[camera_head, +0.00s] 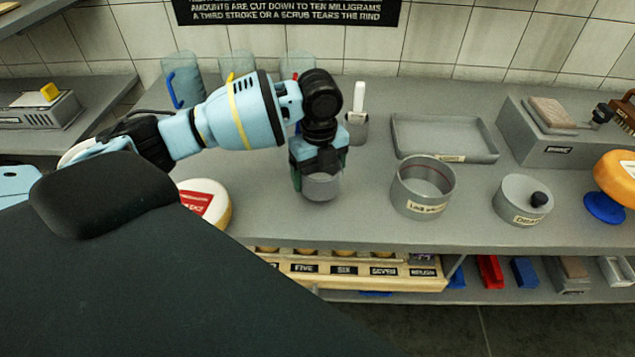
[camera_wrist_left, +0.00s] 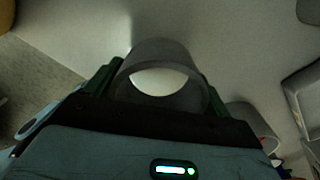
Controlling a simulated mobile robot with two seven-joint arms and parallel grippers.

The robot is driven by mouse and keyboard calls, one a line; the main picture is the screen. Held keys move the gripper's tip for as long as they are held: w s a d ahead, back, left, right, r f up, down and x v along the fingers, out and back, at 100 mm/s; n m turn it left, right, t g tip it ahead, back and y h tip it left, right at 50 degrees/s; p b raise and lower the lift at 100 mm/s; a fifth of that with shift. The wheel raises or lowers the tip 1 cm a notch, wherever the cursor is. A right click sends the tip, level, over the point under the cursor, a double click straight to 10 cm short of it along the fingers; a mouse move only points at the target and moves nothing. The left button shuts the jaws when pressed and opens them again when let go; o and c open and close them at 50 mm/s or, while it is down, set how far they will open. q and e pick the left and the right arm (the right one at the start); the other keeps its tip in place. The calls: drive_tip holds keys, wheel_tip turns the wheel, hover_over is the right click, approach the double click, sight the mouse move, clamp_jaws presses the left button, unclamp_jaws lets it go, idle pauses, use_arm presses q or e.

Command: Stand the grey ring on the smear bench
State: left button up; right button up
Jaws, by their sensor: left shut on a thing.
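The grey ring (camera_head: 322,187) is a short, open cylinder held between the fingers of my left gripper (camera_head: 318,172). It is over the grey bench (camera_head: 370,222) near its front edge; I cannot tell whether it touches the surface. In the left wrist view, the ring (camera_wrist_left: 160,48) sits between the green fingers of the left gripper (camera_wrist_left: 158,85), and a pale patch shows through its opening. The fingers partly hide its sides. My right gripper is in neither view.
A white cheese wheel with a red label (camera_head: 207,202) lies left of the ring. A shallow tray (camera_head: 445,155) lies behind.

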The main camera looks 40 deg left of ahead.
use_arm(q)
drive_tip(key=shift+a+f, duration=0.15)
drive_tip(key=shift+f, duration=1.6)
drive_tip(key=shift+f, duration=0.15)
drive_tip(key=o, duration=0.9)
wheel_tip(320, 180, up, 12)
drive_tip(key=shift+r+p, duration=0.2)
drive_tip(key=shift+p, duration=0.2)
